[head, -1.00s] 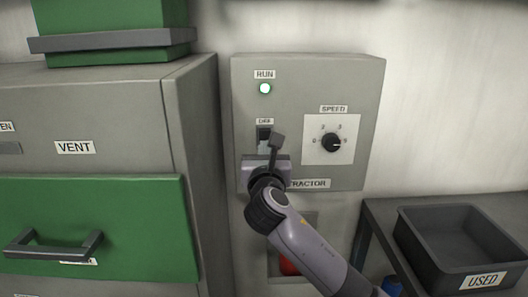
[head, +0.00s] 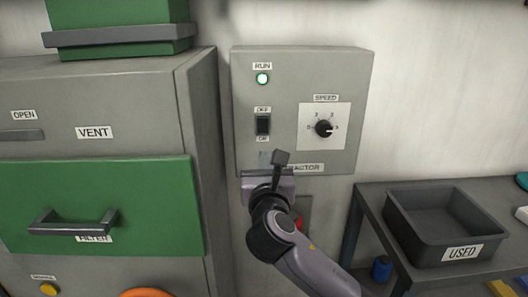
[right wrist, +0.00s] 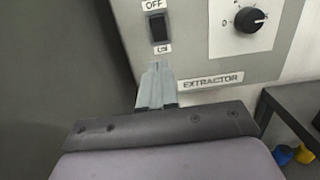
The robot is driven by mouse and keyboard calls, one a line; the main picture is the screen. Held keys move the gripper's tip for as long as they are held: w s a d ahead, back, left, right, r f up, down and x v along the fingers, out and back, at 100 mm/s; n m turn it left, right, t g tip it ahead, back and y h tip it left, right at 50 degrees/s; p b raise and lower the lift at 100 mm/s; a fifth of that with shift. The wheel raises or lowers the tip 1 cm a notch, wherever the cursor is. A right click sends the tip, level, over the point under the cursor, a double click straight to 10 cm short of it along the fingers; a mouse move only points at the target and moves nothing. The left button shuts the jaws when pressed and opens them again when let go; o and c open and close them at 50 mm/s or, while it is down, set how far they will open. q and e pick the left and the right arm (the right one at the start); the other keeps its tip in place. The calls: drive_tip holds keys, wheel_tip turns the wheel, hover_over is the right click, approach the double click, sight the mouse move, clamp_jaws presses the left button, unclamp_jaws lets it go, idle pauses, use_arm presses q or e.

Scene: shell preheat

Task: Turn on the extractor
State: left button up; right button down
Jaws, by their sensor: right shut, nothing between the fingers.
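The grey extractor box (head: 349,75) is on the wall, with a black rocker switch (head: 263,125) between an OFF label above and an ON label below. The RUN lamp (head: 262,79) glows pale green. The black SPEED knob (head: 324,128) has its pointer toward the right. My right gripper (head: 280,158) is shut and empty, just below the switch and apart from it in the picture. In the right wrist view its closed fingers (right wrist: 156,84) point up below the switch (right wrist: 159,29). My left gripper is out of view.
A grey cabinet marked VENT with a green drawer (head: 110,200) stands at the left. A dark bin marked USED (head: 445,225) stands on a table at the right. A red object (head: 298,224) shows partly behind my arm.

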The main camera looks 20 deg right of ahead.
drive_tip(key=shift+v, duration=1.75)
drive_tip(key=shift+w+f, duration=0.1)
drive_tip(key=s+f+m+g+y, duration=0.25)
drive_tip(key=f+m, duration=0.35)
drive_tip(key=f, duration=0.5)
drive_tip(key=s+f+m+g+y, duration=0.25)
drive_tip(key=s+f+m, duration=0.2)
drive_tip(key=f, duration=0.55)
drive_tip(key=s+d+f+m+g+y, duration=0.2)
drive_tip(key=s+d+f+m, duration=0.1)
drive_tip(key=s+f+m, duration=1.2)
drive_tip(key=s+m, duration=0.3)
drive_tip(key=m, duration=0.2)
drive_tip(key=shift+s+g, duration=0.15)
drive_tip(key=shift+g, duration=0.15)
drive_tip(key=shift+d, duration=0.1)
